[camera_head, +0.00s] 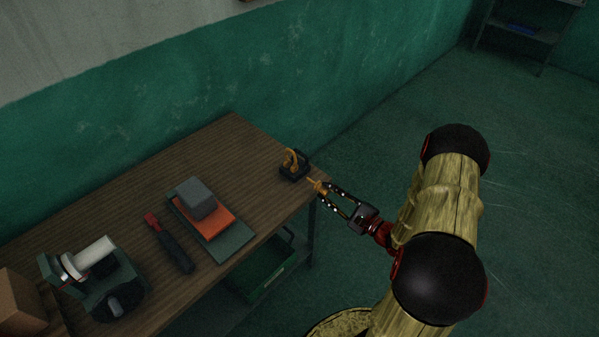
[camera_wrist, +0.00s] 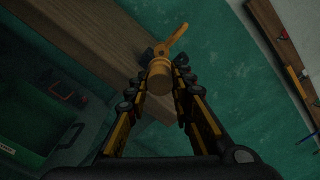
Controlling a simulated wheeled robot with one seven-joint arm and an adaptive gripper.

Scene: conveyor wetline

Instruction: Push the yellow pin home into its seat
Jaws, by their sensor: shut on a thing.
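The yellow pin (camera_wrist: 158,77) shows in the wrist view as a stubby yellow cylinder, end on to the camera. My gripper (camera_wrist: 161,72) is shut on it, with a fingertip on each side. In the head view my gripper (camera_head: 323,188) is at the table's right corner, and the pin (camera_head: 314,183) points from its tips towards a small black block. This block (camera_head: 296,172) stands near the corner and carries a yellow-orange lever (camera_head: 291,158). The lever (camera_wrist: 176,42) also shows beyond the pin in the wrist view. The seat's opening is not discernible, and I cannot tell whether the pin touches the block.
The wooden table (camera_head: 235,145) stands along a green wall. On it are a grey block (camera_head: 198,197) on an orange and a green plate, a red-handled tool (camera_head: 168,243) and a green machine (camera_head: 115,287). A green crate (camera_head: 262,270) is below. The floor at right is clear.

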